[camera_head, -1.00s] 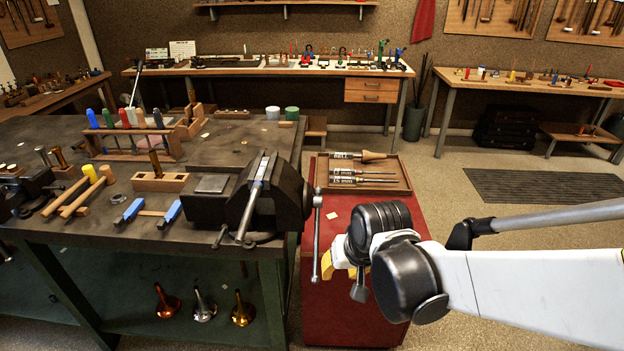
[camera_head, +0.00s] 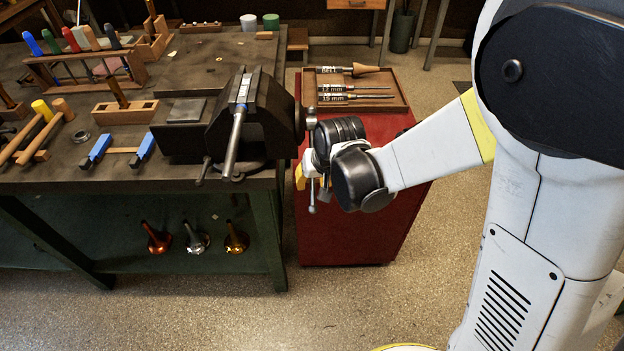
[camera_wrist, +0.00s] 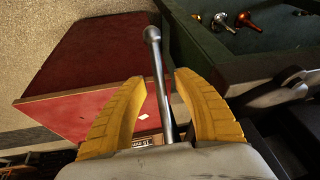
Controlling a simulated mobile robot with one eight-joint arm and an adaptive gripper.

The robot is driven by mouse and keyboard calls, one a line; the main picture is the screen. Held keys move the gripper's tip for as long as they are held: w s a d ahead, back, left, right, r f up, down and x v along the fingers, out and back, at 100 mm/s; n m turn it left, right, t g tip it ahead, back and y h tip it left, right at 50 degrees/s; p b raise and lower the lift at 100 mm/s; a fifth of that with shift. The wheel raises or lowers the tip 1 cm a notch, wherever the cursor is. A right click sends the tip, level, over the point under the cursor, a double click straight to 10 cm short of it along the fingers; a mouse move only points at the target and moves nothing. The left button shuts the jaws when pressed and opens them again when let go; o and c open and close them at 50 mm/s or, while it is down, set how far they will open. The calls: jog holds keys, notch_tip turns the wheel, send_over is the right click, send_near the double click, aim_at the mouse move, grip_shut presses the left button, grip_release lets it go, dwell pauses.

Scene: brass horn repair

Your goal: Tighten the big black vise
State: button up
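The big black vise (camera_head: 232,125) is mounted at the right front corner of the dark workbench. Its metal handle bar (camera_head: 312,196) hangs upright at the vise's right side, its lower end showing below my gripper. My gripper (camera_head: 308,181) is at the handle, with its body hiding the handle's middle. In the wrist view the two yellow fingers (camera_wrist: 160,82) are apart, and the handle bar (camera_wrist: 155,50) with its ball end runs between them, nearer the right finger. I cannot see any firm contact. The vise jaws hold a long metal piece (camera_head: 236,132).
A red cabinet (camera_head: 350,235) stands right of the bench, with a wooden tray (camera_head: 395,104) of tools on top. Blue-jawed clamp (camera_head: 100,148) and mallets (camera_head: 38,130) lie left of the vise. Several horn mouthpiece-like bells (camera_head: 197,240) sit on the lower shelf. Floor in front is clear.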

jog(key=shift+w+a+f, duration=0.1)
jog(key=shift+w+f, duration=0.05)
jog(key=shift+f, duration=0.15)
grip_shut()
